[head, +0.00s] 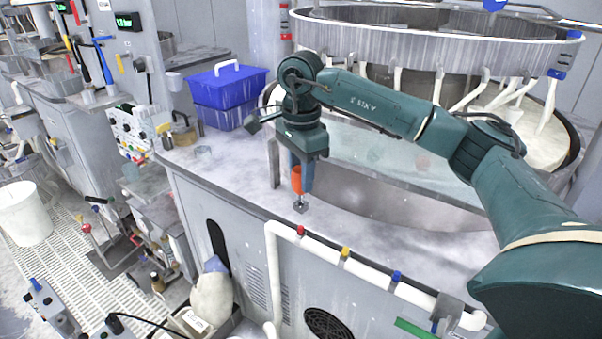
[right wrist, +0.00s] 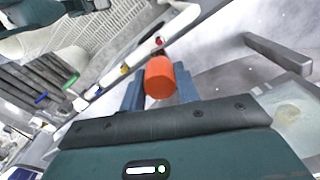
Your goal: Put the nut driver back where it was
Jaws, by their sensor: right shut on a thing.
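The nut driver (head: 297,180) has an orange handle and a short metal end pointing down. It is upright in my right gripper (head: 302,172), whose blue fingers are shut on the handle. The metal end is at a small grey block (head: 301,205) near the front edge of the counter; I cannot tell whether they touch. In the right wrist view the orange handle end (right wrist: 160,77) shows between the blue fingers (right wrist: 159,92). The driver's lower part is hidden there. My left gripper is not in view.
The grey counter (head: 225,165) is mostly clear to the left. A blue toolbox (head: 226,88) stands at its back. A white pipe with coloured valves (head: 320,249) runs along the front. A large round polishing machine (head: 430,45) stands behind, and a raised metal edge (head: 274,163) is close by.

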